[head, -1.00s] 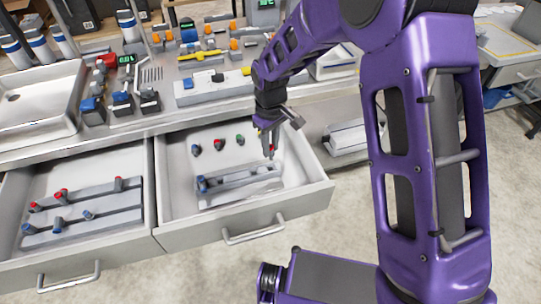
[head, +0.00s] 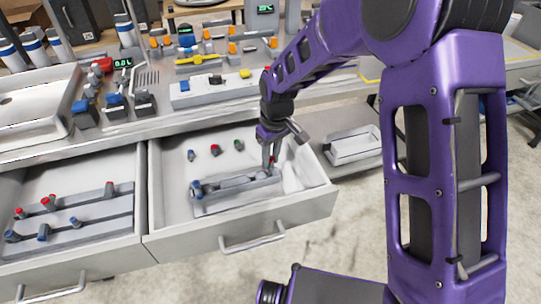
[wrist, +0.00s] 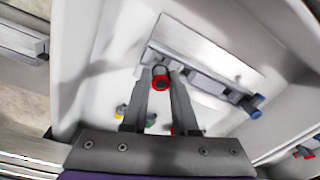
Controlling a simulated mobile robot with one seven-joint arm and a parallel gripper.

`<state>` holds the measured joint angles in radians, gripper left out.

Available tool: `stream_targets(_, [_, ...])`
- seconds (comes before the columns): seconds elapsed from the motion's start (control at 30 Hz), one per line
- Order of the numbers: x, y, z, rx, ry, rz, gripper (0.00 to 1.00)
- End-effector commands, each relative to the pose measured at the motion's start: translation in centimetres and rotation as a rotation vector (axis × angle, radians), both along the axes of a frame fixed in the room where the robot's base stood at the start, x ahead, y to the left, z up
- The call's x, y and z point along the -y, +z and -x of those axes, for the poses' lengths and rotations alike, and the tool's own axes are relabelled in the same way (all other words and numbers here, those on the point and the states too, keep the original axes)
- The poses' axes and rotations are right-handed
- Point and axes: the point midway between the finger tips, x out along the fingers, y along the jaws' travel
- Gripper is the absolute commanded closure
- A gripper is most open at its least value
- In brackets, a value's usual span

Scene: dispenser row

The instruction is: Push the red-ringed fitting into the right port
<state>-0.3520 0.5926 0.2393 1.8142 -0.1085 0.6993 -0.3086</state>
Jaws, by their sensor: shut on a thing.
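The red-ringed fitting (wrist: 160,80) is pinched between the fingertips of my gripper (wrist: 162,84), its round end facing the wrist camera. In the head view my gripper (head: 270,163) reaches down into the open right drawer, over the right part of the grey rail (head: 235,192). A blue fitting (head: 197,190) stands at the rail's left end. In the wrist view the rail (wrist: 195,62) lies just beyond the held fitting, with the blue fitting (wrist: 250,106) at its right end. The right port is hidden behind the gripper and fitting; whether the fitting touches it I cannot tell.
Blue (head: 191,155), red (head: 215,150) and green (head: 238,145) fittings stand at the back of this drawer. Its front wall (head: 215,240) is close to the rail. The left drawer (head: 80,255) holds more rails with fittings. The counter behind is crowded.

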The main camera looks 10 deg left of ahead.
Motion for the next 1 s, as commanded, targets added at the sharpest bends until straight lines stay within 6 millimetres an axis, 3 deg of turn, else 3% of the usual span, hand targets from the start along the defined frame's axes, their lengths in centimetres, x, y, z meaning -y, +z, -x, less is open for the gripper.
stream_targets(0.47, [0.0, -0.3, 0.0, 0.001, -0.002, -0.003, 1.00])
stream_targets(1.0, [0.0, -2.1, 0.0, 0.001, -0.002, -0.003, 1.00])
